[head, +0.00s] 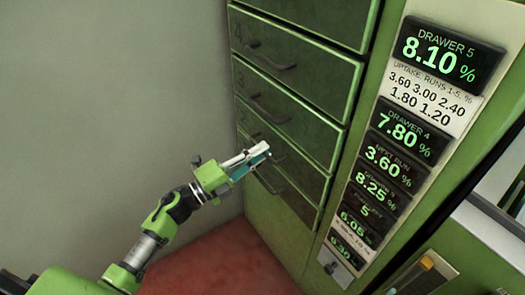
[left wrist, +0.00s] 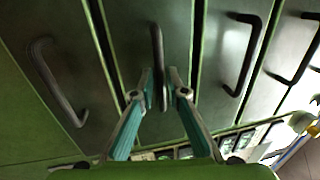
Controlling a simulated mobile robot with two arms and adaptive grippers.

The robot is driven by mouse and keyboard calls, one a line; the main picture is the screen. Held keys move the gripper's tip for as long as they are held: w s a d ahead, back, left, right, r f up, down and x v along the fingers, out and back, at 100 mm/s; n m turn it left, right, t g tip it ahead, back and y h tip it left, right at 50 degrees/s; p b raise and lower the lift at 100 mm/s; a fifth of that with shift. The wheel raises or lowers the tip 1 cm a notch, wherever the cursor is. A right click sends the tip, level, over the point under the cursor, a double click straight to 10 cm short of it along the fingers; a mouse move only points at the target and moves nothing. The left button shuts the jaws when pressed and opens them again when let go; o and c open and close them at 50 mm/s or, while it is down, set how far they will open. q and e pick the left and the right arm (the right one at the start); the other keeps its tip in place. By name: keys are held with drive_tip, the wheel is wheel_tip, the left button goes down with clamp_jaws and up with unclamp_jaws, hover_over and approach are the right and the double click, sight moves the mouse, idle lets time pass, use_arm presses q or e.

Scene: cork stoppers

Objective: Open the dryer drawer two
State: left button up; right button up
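The dryer's drawers form a green-framed stack in the head view. Drawer two (head: 299,140) has a dark front and looks flush with its neighbours. Its bar handle (left wrist: 157,45) stands in the middle of the left wrist view; in the head view my gripper mostly covers it. My left gripper (head: 264,151) is at that handle. In the left wrist view its two teal fingers (left wrist: 161,75) come in on either side of the bar, tips close against it, and look shut on it. My right gripper is not in view.
Drawer three (head: 300,112) lies above and drawer one (head: 292,198) below, both with bar handles. A panel of green readouts (head: 408,133) stands to the right. A grey wall (head: 110,90) is at the left, with red floor (head: 225,265) below.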

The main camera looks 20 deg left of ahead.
use_arm(q)
drive_tip(key=shift+w+d+r, duration=0.1)
drive_tip(key=shift+w+d, duration=0.25)
drive_tip(key=shift+w, duration=0.15)
clamp_jaws()
drive_tip(key=shift+s+a, duration=0.1)
drive_tip(key=shift+s, duration=0.15)
drive_tip(key=r+v, duration=0.1)
drive_tip(key=v, duration=0.7)
drive_tip(key=shift+r+p, duration=0.25)
drive_tip(key=shift+p, duration=0.2)
unclamp_jaws()
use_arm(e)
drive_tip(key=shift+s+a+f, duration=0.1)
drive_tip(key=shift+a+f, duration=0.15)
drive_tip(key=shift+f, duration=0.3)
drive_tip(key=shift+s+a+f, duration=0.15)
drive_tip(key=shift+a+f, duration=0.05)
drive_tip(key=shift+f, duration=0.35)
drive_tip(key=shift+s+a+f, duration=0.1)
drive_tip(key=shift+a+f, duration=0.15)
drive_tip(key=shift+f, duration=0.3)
